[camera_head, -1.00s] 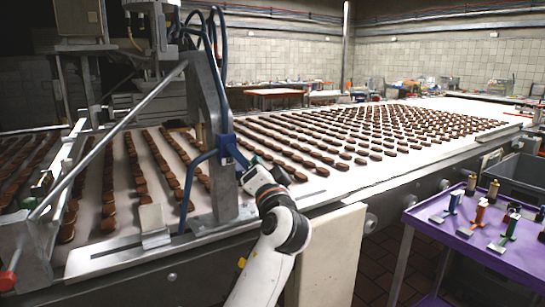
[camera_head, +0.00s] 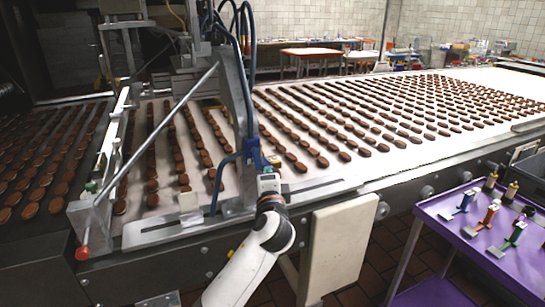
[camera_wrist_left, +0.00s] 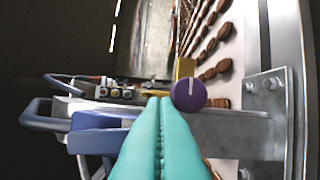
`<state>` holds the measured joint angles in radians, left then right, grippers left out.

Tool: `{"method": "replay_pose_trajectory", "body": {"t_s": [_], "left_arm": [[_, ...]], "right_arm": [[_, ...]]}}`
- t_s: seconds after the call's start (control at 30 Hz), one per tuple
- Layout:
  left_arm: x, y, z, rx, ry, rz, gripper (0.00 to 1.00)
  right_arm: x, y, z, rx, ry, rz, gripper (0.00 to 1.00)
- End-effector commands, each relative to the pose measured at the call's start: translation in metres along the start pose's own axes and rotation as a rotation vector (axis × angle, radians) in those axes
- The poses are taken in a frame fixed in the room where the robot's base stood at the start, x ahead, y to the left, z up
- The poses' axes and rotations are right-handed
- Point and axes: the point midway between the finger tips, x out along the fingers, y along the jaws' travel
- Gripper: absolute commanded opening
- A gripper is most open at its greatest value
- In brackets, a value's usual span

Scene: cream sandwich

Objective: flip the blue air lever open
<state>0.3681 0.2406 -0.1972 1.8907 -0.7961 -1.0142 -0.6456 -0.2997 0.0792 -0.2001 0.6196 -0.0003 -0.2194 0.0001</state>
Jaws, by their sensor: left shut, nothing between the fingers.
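A blue fitting (camera_head: 252,148) sits on the side of the grey metal post, with a bent blue bar (camera_head: 223,170) running down from it. In the left wrist view a blue block (camera_wrist_left: 103,121) is left of my fingers, and a round purple knob with a white line (camera_wrist_left: 188,95) is just beyond the tips. I cannot tell which part is the air lever or whether it is open. My left gripper (camera_head: 269,168) is by the blue fitting, right of the post. Its teal fingers (camera_wrist_left: 160,101) are shut and empty; contact is unclear. My right gripper is not in view.
The conveyor (camera_head: 330,180) carries many rows of brown biscuits behind the post. A slanted metal rod (camera_head: 165,125) and a red knob (camera_head: 82,253) are at left. A purple cart (camera_head: 455,228) holding several coloured valves stands at right.

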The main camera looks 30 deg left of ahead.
Motion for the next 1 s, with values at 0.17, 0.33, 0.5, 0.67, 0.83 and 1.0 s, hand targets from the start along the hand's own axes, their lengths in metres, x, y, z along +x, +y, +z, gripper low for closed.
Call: {"method": "replay_pose_trajectory", "body": {"t_s": [0.17, 0.33, 0.5, 0.67, 0.83, 1.0], "left_arm": [[-0.002, 0.003, -0.005, 0.077, 0.002, -0.027, 0.00], [-0.002, 0.000, -0.007, 0.116, 0.001, -0.040, 0.00], [-0.003, -0.002, -0.008, 0.129, 0.001, -0.045, 0.00], [-0.003, -0.003, -0.009, 0.130, 0.001, -0.045, 0.00], [-0.003, -0.003, -0.008, 0.129, 0.001, -0.045, 0.00], [-0.001, -0.002, -0.008, 0.129, 0.001, -0.045, 0.00]], "right_arm": [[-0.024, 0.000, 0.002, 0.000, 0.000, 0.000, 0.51], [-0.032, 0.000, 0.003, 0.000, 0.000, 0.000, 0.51], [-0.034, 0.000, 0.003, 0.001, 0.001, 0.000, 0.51], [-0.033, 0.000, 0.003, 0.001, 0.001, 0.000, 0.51], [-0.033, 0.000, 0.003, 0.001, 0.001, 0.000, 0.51], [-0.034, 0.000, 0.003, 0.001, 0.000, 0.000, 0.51]]}}
